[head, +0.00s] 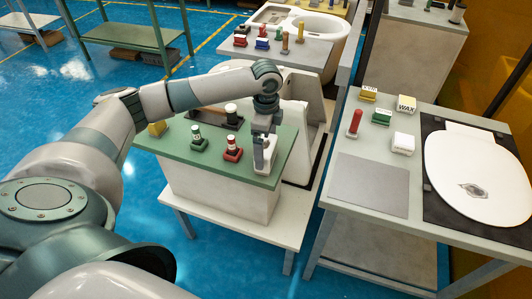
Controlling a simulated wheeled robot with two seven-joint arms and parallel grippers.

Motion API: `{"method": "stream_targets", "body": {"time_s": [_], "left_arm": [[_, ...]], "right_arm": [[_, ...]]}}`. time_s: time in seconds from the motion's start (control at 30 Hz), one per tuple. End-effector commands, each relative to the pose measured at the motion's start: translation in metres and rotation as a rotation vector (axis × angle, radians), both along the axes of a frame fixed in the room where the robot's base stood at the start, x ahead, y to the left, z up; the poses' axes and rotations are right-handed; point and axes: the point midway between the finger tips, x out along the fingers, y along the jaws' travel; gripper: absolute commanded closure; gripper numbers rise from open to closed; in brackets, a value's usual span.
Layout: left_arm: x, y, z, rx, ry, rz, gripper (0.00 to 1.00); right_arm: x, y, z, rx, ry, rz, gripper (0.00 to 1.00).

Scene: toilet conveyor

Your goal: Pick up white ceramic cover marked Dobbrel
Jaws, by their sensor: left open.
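A white cover (480,175) lies flat on a black mat (434,205) on the right table. It has a grey mark near its middle, too small to read, so I cannot tell whether it says Dobbrel. My left gripper (264,165) points down over the right end of the green-topped stand (218,163), far to the left of the cover. It is open around or right beside a small white upright piece, partly hidden by the fingers; I cannot tell if they touch. My right gripper is not in view.
Red-white (233,150) and green (198,140) handled pieces stand left of my gripper. The right table holds a WAX box (406,104), a red-handled piece (355,124), a white block (403,143) and a bare grey pad (370,185). A gap separates stand and table.

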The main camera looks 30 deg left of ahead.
Motion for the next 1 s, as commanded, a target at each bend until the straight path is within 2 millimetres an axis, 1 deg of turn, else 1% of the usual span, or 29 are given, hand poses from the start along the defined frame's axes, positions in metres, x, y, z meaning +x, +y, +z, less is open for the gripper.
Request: {"method": "stream_targets", "body": {"time_s": [0.17, 0.27, 0.37, 0.5, 0.6, 0.7, 1.0], "left_arm": [[0.000, 0.000, 0.000, 0.000, 0.000, 0.000, 0.00], [0.000, 0.001, -0.004, 0.000, 0.002, 0.001, 0.00], [0.000, 0.002, -0.013, 0.002, 0.004, 0.002, 0.00], [0.001, 0.003, -0.031, 0.001, 0.004, 0.001, 0.00], [0.001, 0.002, -0.043, 0.000, 0.002, 0.001, 0.00], [0.001, 0.002, -0.050, 0.001, 0.001, 0.001, 0.00], [0.001, 0.003, -0.052, 0.001, 0.000, 0.000, 0.00]], "right_arm": [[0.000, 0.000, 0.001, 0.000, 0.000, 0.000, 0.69], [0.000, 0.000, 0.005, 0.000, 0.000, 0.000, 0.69], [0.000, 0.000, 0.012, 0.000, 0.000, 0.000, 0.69], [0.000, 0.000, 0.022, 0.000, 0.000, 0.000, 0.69], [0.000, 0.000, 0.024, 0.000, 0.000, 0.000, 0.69], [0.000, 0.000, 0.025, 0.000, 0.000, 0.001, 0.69], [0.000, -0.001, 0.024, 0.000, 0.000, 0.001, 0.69]]}}
